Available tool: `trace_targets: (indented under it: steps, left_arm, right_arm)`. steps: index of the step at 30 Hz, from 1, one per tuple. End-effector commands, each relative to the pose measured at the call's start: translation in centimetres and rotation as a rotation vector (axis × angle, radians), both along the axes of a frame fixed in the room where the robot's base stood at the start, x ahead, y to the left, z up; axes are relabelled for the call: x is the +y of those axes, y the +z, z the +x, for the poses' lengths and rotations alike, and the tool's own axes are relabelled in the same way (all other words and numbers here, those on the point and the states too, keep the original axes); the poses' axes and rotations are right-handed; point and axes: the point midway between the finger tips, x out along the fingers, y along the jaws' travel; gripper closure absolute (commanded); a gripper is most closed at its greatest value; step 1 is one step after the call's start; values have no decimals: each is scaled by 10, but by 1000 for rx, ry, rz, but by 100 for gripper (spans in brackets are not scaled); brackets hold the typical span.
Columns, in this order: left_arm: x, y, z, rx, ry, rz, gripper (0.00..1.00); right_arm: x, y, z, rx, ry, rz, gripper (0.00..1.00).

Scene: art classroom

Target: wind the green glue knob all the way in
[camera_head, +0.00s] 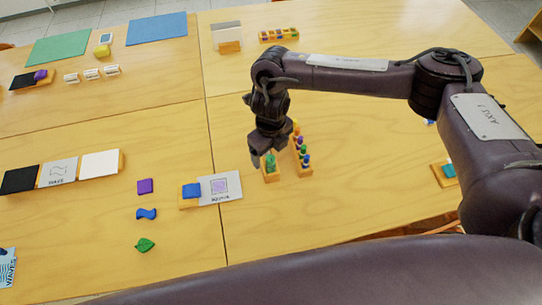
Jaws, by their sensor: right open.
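The green glue knob (270,162) stands upright on a small yellow wooden block (271,177) near the middle of the table. My right gripper (268,155) comes down from above and is right at the knob, open. Its fingers partly hide the knob's top, and I cannot tell whether they touch it. Beside the knob, to the right, is a wooden rack (305,172) with several coloured pegs. My left gripper is not in view.
A purple block (145,186), a blue wavy piece (146,213) and a green leaf (145,245) lie farther left.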

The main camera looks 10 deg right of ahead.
Motion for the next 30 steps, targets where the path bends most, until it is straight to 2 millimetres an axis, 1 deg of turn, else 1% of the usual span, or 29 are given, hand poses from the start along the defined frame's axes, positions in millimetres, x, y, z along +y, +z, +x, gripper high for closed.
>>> trace_targets:
  steps: [10,13,30]
  left_arm:
    - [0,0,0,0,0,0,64]
    - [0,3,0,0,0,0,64]
    - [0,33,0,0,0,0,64]
  right_arm:
    - [0,0,0,0,-1,0,18]
    - [0,1,0,1,-30,0,18]
    - [0,2,-1,1,-484,0,18]
